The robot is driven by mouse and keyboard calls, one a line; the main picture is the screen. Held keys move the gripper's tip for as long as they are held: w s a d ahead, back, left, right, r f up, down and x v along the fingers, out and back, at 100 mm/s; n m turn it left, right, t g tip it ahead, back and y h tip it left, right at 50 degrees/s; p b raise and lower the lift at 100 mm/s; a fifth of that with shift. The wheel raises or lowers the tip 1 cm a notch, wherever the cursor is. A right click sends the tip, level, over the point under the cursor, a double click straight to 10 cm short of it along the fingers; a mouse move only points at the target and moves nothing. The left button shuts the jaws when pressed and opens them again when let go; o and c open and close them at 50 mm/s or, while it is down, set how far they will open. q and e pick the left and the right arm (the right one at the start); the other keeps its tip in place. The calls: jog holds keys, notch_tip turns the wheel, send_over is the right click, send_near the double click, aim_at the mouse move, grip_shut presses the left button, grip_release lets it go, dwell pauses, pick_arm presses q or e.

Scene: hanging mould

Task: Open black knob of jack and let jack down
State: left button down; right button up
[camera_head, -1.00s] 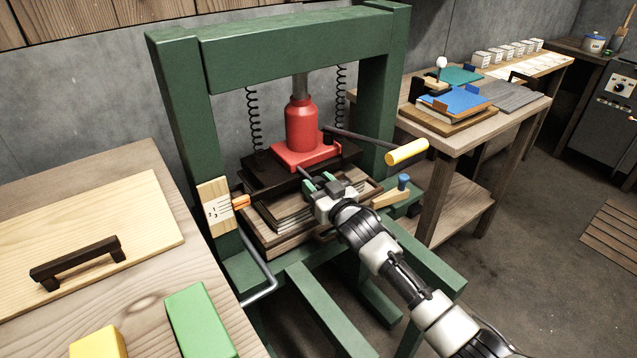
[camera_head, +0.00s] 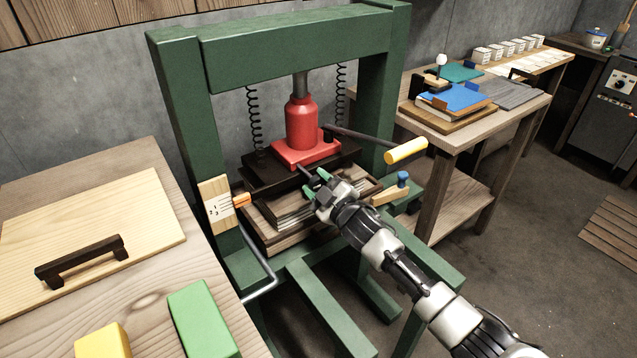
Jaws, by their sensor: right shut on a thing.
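The red jack (camera_head: 302,125) stands upright on the dark upper plate (camera_head: 262,175) inside the green press frame (camera_head: 300,45), its grey ram reaching up to the top beam. A thin dark stem with the black knob (camera_head: 307,172) sticks out from the jack's base toward me. My right gripper (camera_head: 316,183) has its green-tipped fingers shut around the knob's near end, which they mostly hide. The jack's lever with a yellow grip (camera_head: 406,151) points out to the right. My left gripper is not in view.
Below the plate lies a layered stack (camera_head: 285,215) in the press. A wooden clamp-like piece with a blue top (camera_head: 403,180) sits right of my gripper. A wooden table (camera_head: 150,300) with blocks is at left; a bench (camera_head: 455,140) with books is at right.

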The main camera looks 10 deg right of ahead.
jog(key=shift+s+a+f, duration=0.1)
jog(key=shift+s+f, duration=0.05)
jog(key=shift+f, duration=0.4)
jog(key=o, duration=0.9)
jog(key=v, duration=1)
jog(key=shift+s+d+r, duration=0.2)
jog(key=shift+d+r, duration=0.05)
jog(key=shift+d, duration=0.1)
